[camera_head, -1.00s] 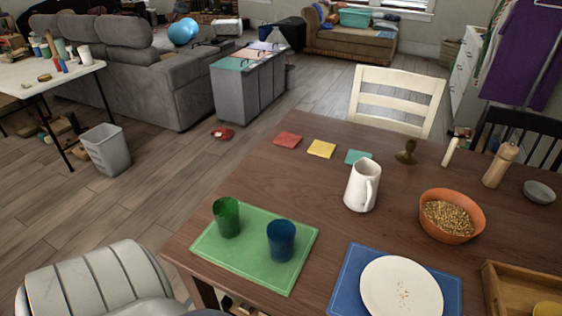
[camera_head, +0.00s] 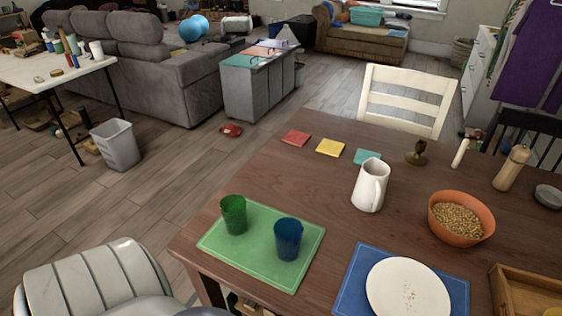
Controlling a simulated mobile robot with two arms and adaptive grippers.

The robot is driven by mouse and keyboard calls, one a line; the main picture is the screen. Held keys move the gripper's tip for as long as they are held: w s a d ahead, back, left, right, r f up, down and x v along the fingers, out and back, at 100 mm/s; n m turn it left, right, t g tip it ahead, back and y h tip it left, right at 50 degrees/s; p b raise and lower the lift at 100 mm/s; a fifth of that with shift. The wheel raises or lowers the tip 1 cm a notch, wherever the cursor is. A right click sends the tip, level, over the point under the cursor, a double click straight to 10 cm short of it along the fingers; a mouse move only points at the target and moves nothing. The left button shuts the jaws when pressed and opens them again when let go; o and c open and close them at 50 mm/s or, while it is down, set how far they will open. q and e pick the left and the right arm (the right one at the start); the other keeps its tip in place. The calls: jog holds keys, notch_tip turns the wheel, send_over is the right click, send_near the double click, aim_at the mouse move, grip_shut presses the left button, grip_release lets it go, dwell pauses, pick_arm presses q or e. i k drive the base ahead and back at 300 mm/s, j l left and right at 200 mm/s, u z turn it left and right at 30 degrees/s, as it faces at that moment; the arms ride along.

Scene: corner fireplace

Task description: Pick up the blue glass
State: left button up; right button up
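The blue glass (camera_head: 288,239) stands upright on a green placemat (camera_head: 256,272) near the table's left front corner. A green glass (camera_head: 233,214) stands on the same mat, to its left and slightly farther back, with a gap between the two. Neither of my grippers shows in the head view. A pale, rounded, ribbed shape at the lower left shows no gripper fingers.
The wooden table (camera_head: 322,199) also bears a white pitcher (camera_head: 370,187), an orange bowl (camera_head: 461,219) of grain, a blue placemat (camera_head: 354,281) with a white plate (camera_head: 407,301), coloured coasters and a wooden tray (camera_head: 519,295). A grey bin (camera_head: 115,146) stands on open floor left.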

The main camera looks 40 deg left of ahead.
aim_at(288, 231)
jog(key=u, duration=0.4)
jog(key=k+u, duration=0.1)
jog(key=u, duration=0.3)
jog(key=l+u, duration=0.1)
jog(key=u, duration=0.3)
jog(key=k+u, duration=0.15)
jog(key=u, duration=0.3)
